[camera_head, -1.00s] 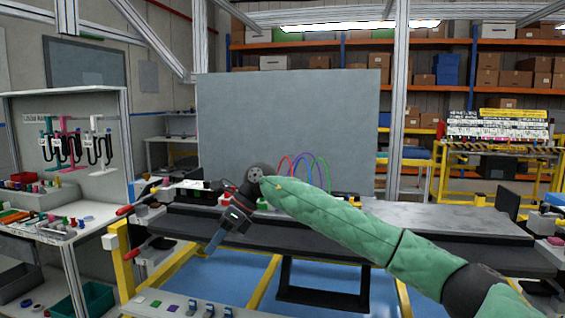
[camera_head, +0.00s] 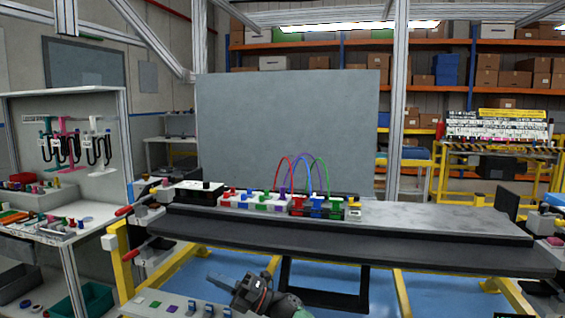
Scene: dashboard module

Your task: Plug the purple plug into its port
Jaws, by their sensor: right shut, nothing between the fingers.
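The dashboard module (camera_head: 240,203) sits on the dark workbench at the middle, with a row of small coloured connectors along it. Thin red, blue, green and purple cables (camera_head: 284,183) arch above its right half. The purple plug and its port are too small to tell apart; a small purple piece (camera_head: 279,208) shows near the foot of the purple cable. My right gripper (camera_head: 213,279) is low at the bottom of the picture, in front of and below the bench edge, shut and empty, pointing left. It is well apart from the module. My left gripper is not in view.
The bench (camera_head: 390,240) has a clear grey surface right of the module. A black box (camera_head: 199,190) stands at the module's left end. A panel with switches and coloured squares (camera_head: 150,304) is at the lower left. A grey screen (camera_head: 290,120) stands behind.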

